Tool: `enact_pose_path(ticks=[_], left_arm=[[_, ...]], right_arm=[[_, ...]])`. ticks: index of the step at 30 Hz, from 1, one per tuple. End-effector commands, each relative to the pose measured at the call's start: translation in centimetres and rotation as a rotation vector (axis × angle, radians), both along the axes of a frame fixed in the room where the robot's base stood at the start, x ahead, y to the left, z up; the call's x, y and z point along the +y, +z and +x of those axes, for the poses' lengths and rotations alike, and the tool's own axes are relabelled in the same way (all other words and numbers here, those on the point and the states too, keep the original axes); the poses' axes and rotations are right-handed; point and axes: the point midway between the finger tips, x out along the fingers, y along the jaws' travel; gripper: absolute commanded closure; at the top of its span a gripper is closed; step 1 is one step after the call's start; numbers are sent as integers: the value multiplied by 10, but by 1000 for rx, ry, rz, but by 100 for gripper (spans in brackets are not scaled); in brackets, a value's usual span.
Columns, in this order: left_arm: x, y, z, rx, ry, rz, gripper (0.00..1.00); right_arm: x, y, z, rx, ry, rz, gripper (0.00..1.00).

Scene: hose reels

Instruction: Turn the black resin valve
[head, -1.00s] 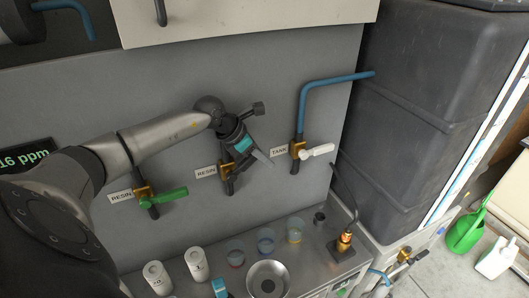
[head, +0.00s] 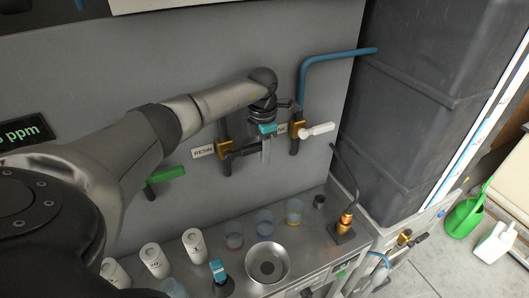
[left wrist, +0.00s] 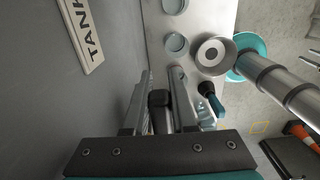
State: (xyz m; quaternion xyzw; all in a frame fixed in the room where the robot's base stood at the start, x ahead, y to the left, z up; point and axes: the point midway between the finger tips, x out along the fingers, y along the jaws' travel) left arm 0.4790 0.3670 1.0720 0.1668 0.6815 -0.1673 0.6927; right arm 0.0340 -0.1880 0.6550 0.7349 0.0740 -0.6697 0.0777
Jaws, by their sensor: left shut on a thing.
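The black resin valve has a brass body (head: 226,147) on the grey wall, just right of a RESIN label (head: 203,152). Its black handle (head: 243,153) points to the right, roughly level. My left gripper (head: 266,152) points down at the handle's free end, shut on it. In the left wrist view the dark handle end (left wrist: 158,98) lies between the two fingers. The gripper and wrist hide part of the handle's end and part of the TANK label. My right gripper is in neither view.
The tank valve's white handle (head: 317,130) is close to the right of my gripper. A green-handled valve (head: 166,175) is to the left, partly behind my arm. Below, the counter holds a metal bowl (head: 267,263), beakers and white containers. A dark tank (head: 415,90) stands right.

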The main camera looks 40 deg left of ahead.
Motion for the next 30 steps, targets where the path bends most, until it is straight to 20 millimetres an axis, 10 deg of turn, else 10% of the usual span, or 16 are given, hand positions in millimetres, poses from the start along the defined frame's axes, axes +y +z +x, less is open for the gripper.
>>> enact_pose_path(ticks=[17, 18, 25, 30], left_arm=[[-1, -7, -3, 36, -3, 12, 100], [-1, -7, -3, 36, -3, 12, 71], [-1, -5, -2, 31, -2, 12, 45], [0, -5, -2, 29, -1, 12, 45]], right_arm=[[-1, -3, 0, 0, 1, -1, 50], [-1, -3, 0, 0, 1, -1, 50], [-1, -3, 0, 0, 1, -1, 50], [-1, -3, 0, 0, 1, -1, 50]])
